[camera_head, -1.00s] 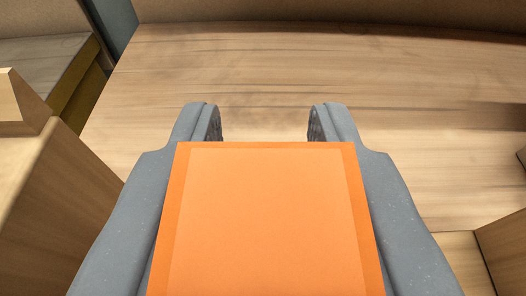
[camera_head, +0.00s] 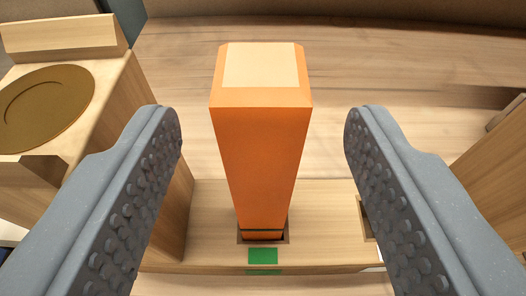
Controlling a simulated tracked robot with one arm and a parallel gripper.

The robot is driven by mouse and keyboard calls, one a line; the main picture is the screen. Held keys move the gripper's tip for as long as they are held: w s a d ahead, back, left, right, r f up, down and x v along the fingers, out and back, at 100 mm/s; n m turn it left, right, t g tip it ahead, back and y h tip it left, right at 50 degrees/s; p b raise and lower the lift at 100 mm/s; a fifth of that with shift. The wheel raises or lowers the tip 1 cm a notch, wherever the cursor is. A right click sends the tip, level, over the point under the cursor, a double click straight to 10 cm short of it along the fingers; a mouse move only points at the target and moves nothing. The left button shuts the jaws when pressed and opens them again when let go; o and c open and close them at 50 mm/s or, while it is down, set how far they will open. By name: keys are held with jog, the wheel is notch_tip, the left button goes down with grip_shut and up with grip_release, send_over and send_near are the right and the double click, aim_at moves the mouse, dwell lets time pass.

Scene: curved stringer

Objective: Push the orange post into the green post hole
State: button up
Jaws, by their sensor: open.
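The orange post (camera_head: 260,150) stands upright in the middle of the head camera view. Its lower end is in a square hole (camera_head: 283,238) in a light wooden board, with a dark band just above the opening. A green mark (camera_head: 263,256) lies on the board right in front of this hole. My gripper (camera_head: 263,125) is open, with one textured grey finger on each side of the post. There are clear gaps between the fingers and the post, and nothing is held. How deep the post sits is hidden inside the hole.
A wooden block with a round brown disc (camera_head: 47,108) stands at the left. Another opening (camera_head: 368,222) in the board shows beside the right finger. A wooden block (camera_head: 492,150) stands at the right edge. A wooden surface (camera_head: 400,60) behind the post is mostly clear.

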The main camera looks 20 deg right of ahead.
jog(key=v, duration=0.8)
jog(key=shift+f, duration=0.1)
